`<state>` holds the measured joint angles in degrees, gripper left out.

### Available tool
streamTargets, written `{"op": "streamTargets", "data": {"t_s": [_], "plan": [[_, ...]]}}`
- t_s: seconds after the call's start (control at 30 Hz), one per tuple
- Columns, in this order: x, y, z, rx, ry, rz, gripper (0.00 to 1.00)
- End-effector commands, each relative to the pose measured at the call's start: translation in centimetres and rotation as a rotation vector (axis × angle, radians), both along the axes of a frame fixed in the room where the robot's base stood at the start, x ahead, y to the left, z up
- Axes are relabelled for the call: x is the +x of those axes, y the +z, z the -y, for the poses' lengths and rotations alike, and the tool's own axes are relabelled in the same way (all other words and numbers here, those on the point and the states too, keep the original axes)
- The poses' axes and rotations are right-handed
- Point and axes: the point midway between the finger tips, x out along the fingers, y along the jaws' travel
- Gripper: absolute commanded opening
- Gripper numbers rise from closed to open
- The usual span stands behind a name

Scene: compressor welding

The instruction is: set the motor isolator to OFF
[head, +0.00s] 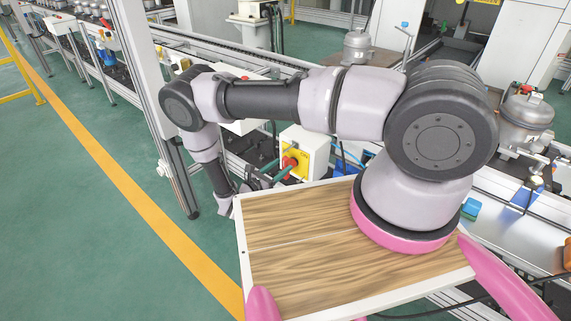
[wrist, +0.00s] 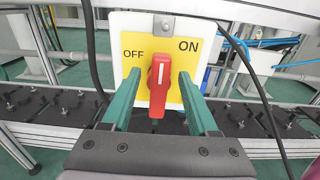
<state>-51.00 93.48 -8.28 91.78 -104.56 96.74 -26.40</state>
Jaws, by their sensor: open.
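The motor isolator (head: 317,147) is a pale box with a yellow face and a red handle (head: 289,162) in the head view. In the wrist view, the yellow plate (wrist: 132,71) reads OFF at upper left and ON at upper right. The red handle (wrist: 158,92) stands close to upright, its white mark at the top between the two words. My gripper (wrist: 159,76) is open, with one green finger on each side of the handle and a visible gap to both. In the head view my gripper (head: 279,170) is in front of the isolator's face.
A conveyor frame with dark fixtures (wrist: 60,105) runs behind and on both sides of the isolator. A black cable (wrist: 91,45) hangs left of the plate and another hangs right. A metal post (head: 150,90) stands near my arm. Green floor (head: 60,220) is free at left.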

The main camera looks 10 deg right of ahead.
Motion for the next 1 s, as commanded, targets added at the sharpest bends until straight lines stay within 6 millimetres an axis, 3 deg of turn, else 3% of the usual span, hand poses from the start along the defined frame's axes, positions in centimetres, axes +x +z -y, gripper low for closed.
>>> {"op": "streamTargets", "data": {"t_s": [0.2,0.57,0.7,0.73,1.0], "plan": [[1.4,0.0,2.1,0.0,-0.002,0.0,0.6],[1.7,0.0,2.4,0.0,0.0,0.0,0.6],[1.7,0.0,2.4,0.0,0.0,0.0,0.06],[1.7,0.0,2.4,0.0,0.0,0.0,0.0],[1.7,0.0,2.3,-0.008,0.0,-0.011,0.0]]}}
